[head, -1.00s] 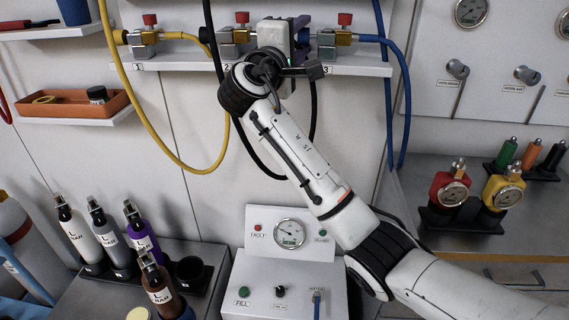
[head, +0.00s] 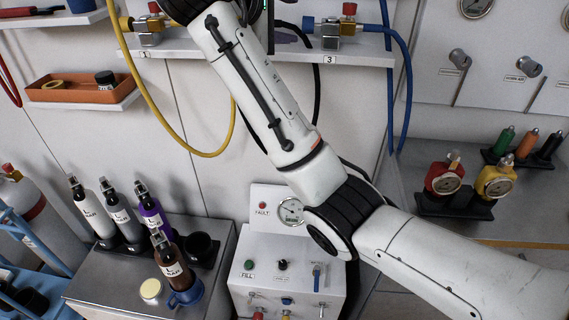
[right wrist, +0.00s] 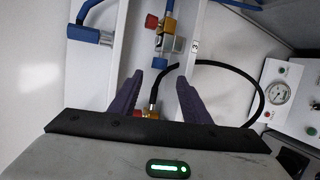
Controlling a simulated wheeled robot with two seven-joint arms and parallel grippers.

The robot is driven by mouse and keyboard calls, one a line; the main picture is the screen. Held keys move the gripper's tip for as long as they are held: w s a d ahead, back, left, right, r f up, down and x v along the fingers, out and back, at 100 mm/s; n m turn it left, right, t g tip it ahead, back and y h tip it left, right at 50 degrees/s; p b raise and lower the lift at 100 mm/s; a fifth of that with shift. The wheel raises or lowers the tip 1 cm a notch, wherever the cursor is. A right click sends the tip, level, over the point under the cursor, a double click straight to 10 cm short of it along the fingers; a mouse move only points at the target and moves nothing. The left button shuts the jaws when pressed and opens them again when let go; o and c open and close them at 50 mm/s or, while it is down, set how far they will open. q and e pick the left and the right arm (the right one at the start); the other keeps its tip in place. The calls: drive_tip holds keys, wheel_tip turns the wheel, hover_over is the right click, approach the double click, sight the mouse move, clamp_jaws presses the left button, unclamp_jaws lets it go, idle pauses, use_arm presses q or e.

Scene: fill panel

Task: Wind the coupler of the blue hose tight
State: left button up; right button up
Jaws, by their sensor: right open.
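The blue hose (head: 393,90) hangs from the right end of station 3's valve (head: 326,28). In the head view, my right arm hides station 2 and most of the gripper. My left gripper is out of view.
The yellow hose (head: 180,143) hangs left of my arm. A fill box (head: 262,268) with a gauge stands below. Several bottles (head: 118,222) stand at lower left. Red and yellow regulators (head: 443,178) stand at right.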

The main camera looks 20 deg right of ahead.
wheel_tip(320, 180, down, 37)
drive_tip(key=s+a+m+y, duration=0.1)
drive_tip(key=s+y, duration=0.2)
drive_tip(key=y, duration=0.3)
drive_tip(key=shift+a+f+y+b, duration=0.2)
drive_tip(key=shift+y+b, duration=0.1)
drive_tip(key=shift+b, duration=0.1)
drive_tip(key=shift+f, duration=0.1)
